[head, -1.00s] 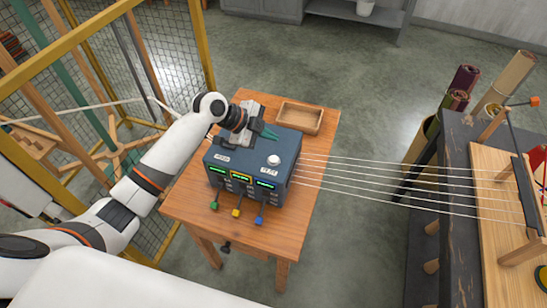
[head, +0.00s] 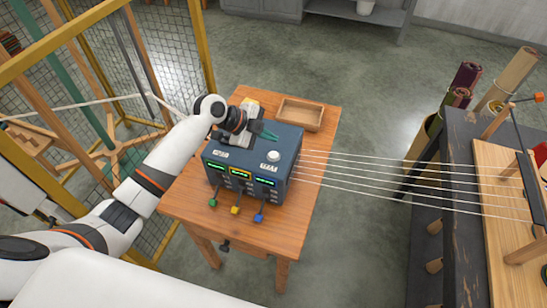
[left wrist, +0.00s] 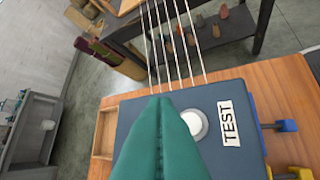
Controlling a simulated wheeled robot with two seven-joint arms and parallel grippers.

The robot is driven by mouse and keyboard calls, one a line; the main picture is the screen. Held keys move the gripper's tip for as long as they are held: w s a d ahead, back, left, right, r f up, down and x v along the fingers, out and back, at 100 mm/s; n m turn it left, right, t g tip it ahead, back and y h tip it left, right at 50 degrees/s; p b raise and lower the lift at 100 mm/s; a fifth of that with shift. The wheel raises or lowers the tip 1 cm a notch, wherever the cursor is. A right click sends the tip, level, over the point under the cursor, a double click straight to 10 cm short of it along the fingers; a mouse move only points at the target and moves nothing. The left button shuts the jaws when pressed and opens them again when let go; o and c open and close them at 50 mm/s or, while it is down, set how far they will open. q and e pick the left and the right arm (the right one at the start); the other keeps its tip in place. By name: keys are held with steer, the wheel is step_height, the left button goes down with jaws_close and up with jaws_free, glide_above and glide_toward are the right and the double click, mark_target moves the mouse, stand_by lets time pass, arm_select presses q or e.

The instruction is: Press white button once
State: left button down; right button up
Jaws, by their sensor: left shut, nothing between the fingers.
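The white button (head: 273,155) is a small round knob on top of a dark blue box (head: 283,140) with green displays on its front. It also shows in the left wrist view (left wrist: 195,123), beside a label reading TEST. My left gripper (head: 268,135) is over the box top, with its teal fingers shut and empty. In the left wrist view the fingers (left wrist: 160,120) cover part of the box and end close to the left of the button. I cannot tell whether they touch it. My right gripper is not in view.
The box stands on a wooden table (head: 190,205) beside an empty wooden tray (head: 300,113). Several white threads (head: 400,175) run right from the box to a frame on a dark bench (head: 450,235). Colored levers (head: 236,210) hang at the box front. A yellow-framed mesh fence (head: 203,45) stands left.

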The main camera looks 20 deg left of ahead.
mark_target(276, 154)
arm_select(q)
step_height(276, 154, down, 5)
steer(key=b, duration=0.3)
steer(key=shift+r, duration=0.15)
stand_by(1.7)
steer(key=shift+f+b, duration=0.35)
steer(key=shift+b, duration=0.05)
steer(key=shift+f+b, duration=0.5)
steer(key=shift+f, duration=0.05)
stand_by(0.6)
steer(key=shift+r, duration=0.1)
steer(key=shift+r+p, duration=0.6)
steer(key=shift+r, duration=0.25)
